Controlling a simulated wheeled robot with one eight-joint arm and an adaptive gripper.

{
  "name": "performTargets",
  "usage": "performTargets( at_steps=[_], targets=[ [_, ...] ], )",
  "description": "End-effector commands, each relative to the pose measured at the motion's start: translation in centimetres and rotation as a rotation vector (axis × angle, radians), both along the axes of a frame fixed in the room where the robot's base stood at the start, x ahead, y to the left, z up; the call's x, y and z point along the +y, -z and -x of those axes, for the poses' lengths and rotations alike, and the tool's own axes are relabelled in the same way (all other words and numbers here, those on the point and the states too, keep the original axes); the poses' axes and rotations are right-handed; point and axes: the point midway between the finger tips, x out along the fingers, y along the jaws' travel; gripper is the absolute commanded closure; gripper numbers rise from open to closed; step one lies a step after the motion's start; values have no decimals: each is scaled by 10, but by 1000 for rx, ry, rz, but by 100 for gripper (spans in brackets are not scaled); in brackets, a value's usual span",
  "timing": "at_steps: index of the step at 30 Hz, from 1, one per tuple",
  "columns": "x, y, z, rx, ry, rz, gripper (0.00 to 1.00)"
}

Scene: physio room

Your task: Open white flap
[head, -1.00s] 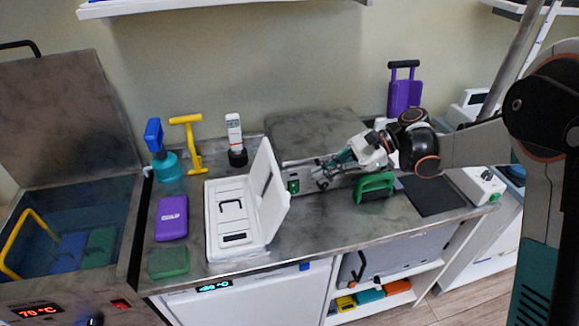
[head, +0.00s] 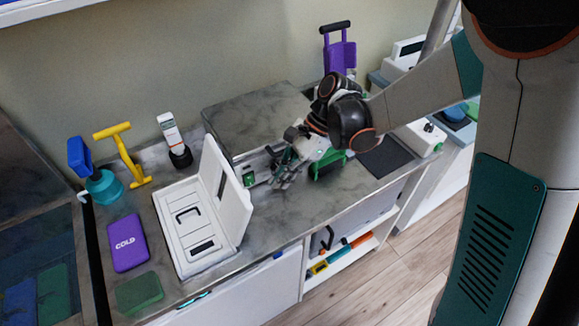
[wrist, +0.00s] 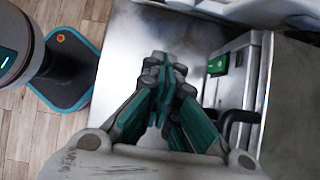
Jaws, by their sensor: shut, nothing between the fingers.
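A white case (head: 160,204) lies on the grey counter, with a handle and a dark slot on its inner panel. Its white flap (head: 236,207) stands raised along the case's right side, close to upright and leaning a little right. My gripper (head: 281,180) is right of the flap, apart from it, above the counter. In the wrist view my gripper (wrist: 162,85) has its fingers together with nothing between them. A pale shape at that view's upper right may be the case, but I cannot tell.
A metal fitting with a green block (head: 249,178) sits between flap and gripper. A purple COLD pack (head: 129,243) and green block (head: 138,293) lie left of the case. Bare counter (head: 270,225) is in front.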

Motion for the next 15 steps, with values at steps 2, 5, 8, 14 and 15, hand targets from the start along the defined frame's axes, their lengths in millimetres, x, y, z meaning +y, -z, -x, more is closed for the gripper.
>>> performTargets(
  at_steps=[2, 5, 8, 14, 15],
  targets=[
    [9, 16, 5, 0, -3, 0, 100],
    [19, 22, 12, -1, -2, -2, 100],
    [31, 14, 19, 0, -4, -1, 100],
    [44, 8, 26, 0, -1, -1, 100],
    [45, 7, 26, 0, -1, -1, 100]
  ],
)
